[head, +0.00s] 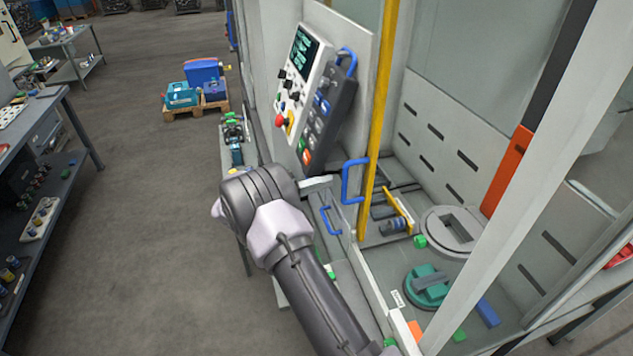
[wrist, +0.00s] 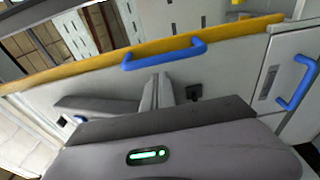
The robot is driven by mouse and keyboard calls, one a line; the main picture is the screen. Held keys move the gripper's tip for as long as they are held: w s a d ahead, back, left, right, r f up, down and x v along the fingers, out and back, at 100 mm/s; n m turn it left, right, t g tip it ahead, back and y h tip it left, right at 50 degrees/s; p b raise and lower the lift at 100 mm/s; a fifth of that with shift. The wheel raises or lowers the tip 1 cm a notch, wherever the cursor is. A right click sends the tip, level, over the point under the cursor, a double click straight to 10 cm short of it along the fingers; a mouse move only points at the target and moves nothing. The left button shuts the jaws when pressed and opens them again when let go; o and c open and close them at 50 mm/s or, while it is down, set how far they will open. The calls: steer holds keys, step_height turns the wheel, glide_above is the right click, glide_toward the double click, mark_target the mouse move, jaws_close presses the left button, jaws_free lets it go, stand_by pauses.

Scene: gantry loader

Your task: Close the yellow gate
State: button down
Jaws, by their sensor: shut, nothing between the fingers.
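The yellow gate shows as a tall yellow edge (head: 382,90) on the front of the pale machine, with a blue handle (head: 346,183) low on it. In the wrist view the yellow edge (wrist: 75,66) crosses the picture, with the blue handle (wrist: 163,53) near the middle. A wide view into the machine lies between this edge and the pale post to the right. My gripper (head: 322,184) is just left of the handle in the head view. In the wrist view its pale fingers (wrist: 158,88) are together and empty, pointing toward the handle; I cannot tell whether they touch it.
A control panel (head: 300,75) with a red button projects above my gripper. A smaller blue handle (head: 331,220) sits below. Inside the machine are a green round part (head: 428,286) and a grey round fixture (head: 450,230). Open floor (head: 150,220) lies left; a workbench (head: 45,120) stands beyond.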

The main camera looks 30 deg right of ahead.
steer(key=shift+s+d, duration=0.15)
steer(key=shift+d, duration=0.85)
steer(key=shift+s+d, duration=0.1)
steer(key=shift+d, duration=0.9)
steer(key=shift+s+a, duration=0.1)
